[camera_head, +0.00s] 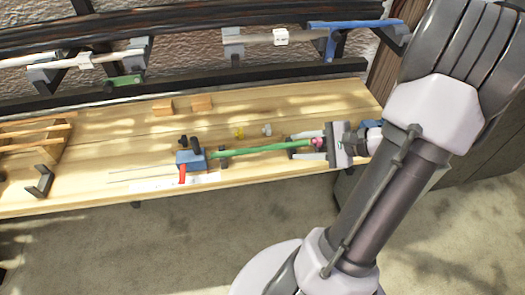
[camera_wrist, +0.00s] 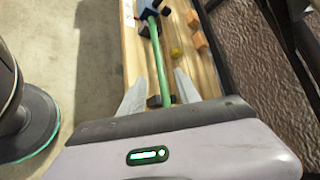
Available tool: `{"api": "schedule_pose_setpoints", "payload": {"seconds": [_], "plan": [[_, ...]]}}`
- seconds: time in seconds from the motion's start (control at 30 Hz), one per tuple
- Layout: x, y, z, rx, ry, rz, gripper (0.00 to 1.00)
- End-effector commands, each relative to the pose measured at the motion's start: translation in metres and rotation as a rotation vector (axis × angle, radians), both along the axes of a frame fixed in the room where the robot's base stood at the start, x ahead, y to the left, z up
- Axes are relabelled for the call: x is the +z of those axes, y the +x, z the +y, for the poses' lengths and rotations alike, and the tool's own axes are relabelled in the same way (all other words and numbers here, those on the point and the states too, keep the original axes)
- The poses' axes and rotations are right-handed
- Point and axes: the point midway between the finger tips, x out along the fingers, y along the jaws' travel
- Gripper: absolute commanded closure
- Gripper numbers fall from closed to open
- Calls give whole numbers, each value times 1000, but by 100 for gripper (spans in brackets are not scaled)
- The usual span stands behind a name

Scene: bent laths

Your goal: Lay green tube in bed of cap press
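The green tube (camera_head: 262,149) lies lengthwise along the bench, with its left end at the blue block of the cap press (camera_head: 188,160), which has a red handle. The tube appears to rest across dark supports; whether it is fully seated cannot be told. My gripper (camera_head: 304,147) is at the tube's right end, fingers on either side. In the wrist view the green tube (camera_wrist: 160,60) runs between the spread fingers of my gripper (camera_wrist: 160,76), with gaps on both sides. A dark support (camera_wrist: 154,101) shows beside the tube near my palm. A small pink piece (camera_head: 317,142) is at the tube's right end.
Behind the tube on the bench (camera_head: 320,98) are a yellow piece (camera_head: 239,133), a grey fitting (camera_head: 267,129) and wooden blocks (camera_head: 202,103). Thin rods (camera_head: 140,173) lie left of the press. A rack with a blue bar (camera_head: 357,24) stands behind.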

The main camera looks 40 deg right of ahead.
Motion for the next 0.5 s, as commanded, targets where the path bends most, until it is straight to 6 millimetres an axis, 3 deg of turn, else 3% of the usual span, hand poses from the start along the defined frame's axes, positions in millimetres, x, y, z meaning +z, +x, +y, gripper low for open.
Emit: {"api": "schedule_pose_setpoints", "payload": {"seconds": [0.07,0.17,0.27,0.3,0.4,0.5], "plan": [[1,2,4,14,-5,5,61],[18,20,42,150,-62,57,61],[47,37,124,422,-224,162,61],[59,36,161,537,-318,201,61],[84,18,234,771,-598,237,61],[106,-5,280,909,-870,173,61]]}}
